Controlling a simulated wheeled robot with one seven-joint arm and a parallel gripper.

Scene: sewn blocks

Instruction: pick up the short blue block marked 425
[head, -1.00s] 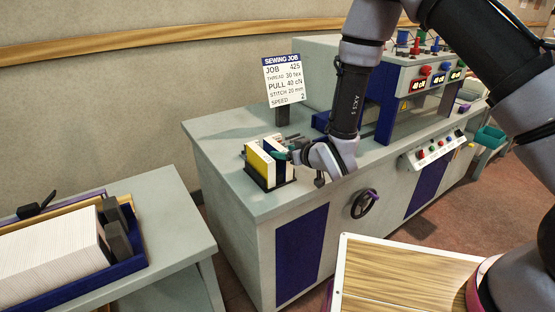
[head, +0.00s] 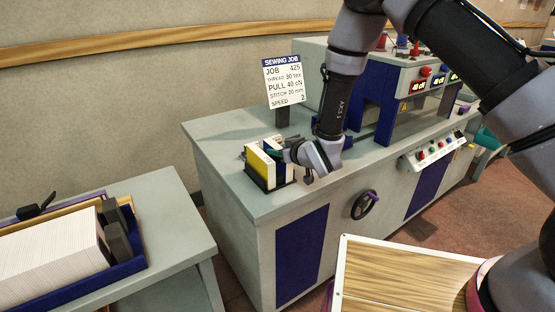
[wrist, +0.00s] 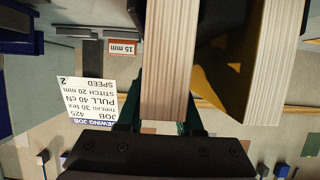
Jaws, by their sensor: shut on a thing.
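A dark rack (head: 282,184) on the grey bench's near corner holds a yellow-covered block (head: 257,163) and, right of it, a block with a dark blue cover (head: 279,167). My gripper (head: 284,154) reaches in from the right at the rack's top. In the wrist view, green fingers of my gripper (wrist: 165,115) are closed on a block whose cream page edge (wrist: 166,65) faces the camera. It appears to be the blue block, but its 425 mark is not visible. The yellow-covered block also shows in the wrist view (wrist: 225,72), close to its right.
A sewing job sign (head: 284,82) reading job 425 stands behind the rack. A sewing machine (head: 370,100) with lit displays is to the right. At lower left, a blue tray (head: 130,266) holds a stack of white sheets. A wood-topped surface (head: 400,280) is at the front.

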